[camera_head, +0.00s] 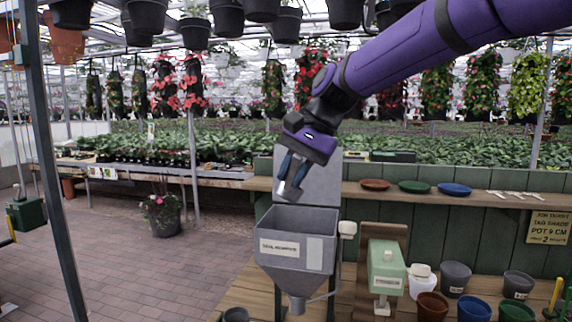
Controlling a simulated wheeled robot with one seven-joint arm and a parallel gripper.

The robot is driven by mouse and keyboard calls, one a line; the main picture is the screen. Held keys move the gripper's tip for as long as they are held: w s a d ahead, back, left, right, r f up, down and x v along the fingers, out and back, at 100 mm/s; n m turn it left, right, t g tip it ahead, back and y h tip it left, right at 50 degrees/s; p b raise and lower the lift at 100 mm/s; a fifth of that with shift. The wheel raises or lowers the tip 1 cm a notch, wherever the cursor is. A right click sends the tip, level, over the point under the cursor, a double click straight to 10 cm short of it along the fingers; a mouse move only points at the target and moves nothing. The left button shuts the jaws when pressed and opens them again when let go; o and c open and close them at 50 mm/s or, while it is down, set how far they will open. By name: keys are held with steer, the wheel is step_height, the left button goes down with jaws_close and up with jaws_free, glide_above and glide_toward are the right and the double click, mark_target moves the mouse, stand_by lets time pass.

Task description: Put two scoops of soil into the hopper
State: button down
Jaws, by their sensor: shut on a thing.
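The grey hopper (327,222) stands at the middle front, with a square open top, a funnel bottom and a white label on its front. My gripper (290,186) hangs from the purple arm just above the hopper's back left part, pointing down. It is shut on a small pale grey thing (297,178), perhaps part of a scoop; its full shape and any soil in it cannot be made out. A grey panel (322,180) rises behind the hopper. The hopper's inside shows only as bare grey wall. No heap of soil can be made out.
A green box device (386,262) stands right of the hopper. Several pots, including a terracotta one (432,307) and a blue one (474,309), stand farther right. A shelf behind bears a red saucer (375,184), a green saucer (415,187) and a blue saucer (454,189).

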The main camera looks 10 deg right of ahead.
steer(key=f+t+y, duration=0.1)
steer(key=y, duration=0.1)
steer(key=s+d+f+t+y, duration=0.1)
steer(key=y, duration=0.1)
steer(key=d+f+m+t+y, duration=0.1)
steer(key=y, duration=0.2)
steer(key=shift+s+t, duration=0.2)
steer(key=shift+t, duration=0.2)
stand_by(1.1)
